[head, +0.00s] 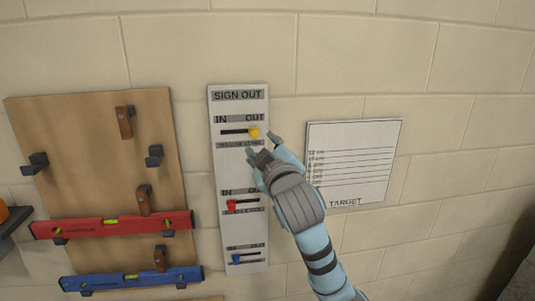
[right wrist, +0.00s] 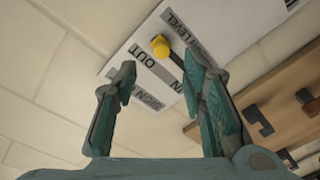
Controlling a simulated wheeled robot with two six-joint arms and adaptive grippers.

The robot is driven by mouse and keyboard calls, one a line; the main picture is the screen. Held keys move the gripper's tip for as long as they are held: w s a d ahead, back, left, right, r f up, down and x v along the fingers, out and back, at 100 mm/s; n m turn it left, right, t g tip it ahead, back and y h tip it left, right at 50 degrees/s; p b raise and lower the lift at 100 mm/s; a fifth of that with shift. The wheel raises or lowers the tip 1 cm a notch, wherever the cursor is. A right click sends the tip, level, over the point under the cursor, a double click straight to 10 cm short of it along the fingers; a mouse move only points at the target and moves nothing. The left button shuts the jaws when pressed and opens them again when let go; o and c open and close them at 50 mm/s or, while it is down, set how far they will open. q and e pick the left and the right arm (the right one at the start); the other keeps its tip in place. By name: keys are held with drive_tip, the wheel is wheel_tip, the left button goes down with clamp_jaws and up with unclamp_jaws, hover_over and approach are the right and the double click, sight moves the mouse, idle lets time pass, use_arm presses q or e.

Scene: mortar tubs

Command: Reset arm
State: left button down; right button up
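My right gripper (head: 262,143) is in front of the sign-out board (head: 238,96), at the board's right edge. Its fingers are spread apart with nothing between them in the right wrist view (right wrist: 160,98). The yellow slider knob (head: 254,132) sits at the OUT end of the top slot, close to the fingertips in the head view. In the right wrist view the yellow knob (right wrist: 160,46) shows beyond the fingers, apart from them. The red knob (head: 232,206) and the blue knob (head: 236,259) sit at the IN ends of the lower slots. My left gripper is not in view.
A wooden panel (head: 75,150) with hooks hangs at left and holds a red level (head: 85,228) and a blue level (head: 110,279). The upper wall is bare block.

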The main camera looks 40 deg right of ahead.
drive_tip(key=v, duration=0.5)
drive_tip(key=shift+s+a, duration=0.1)
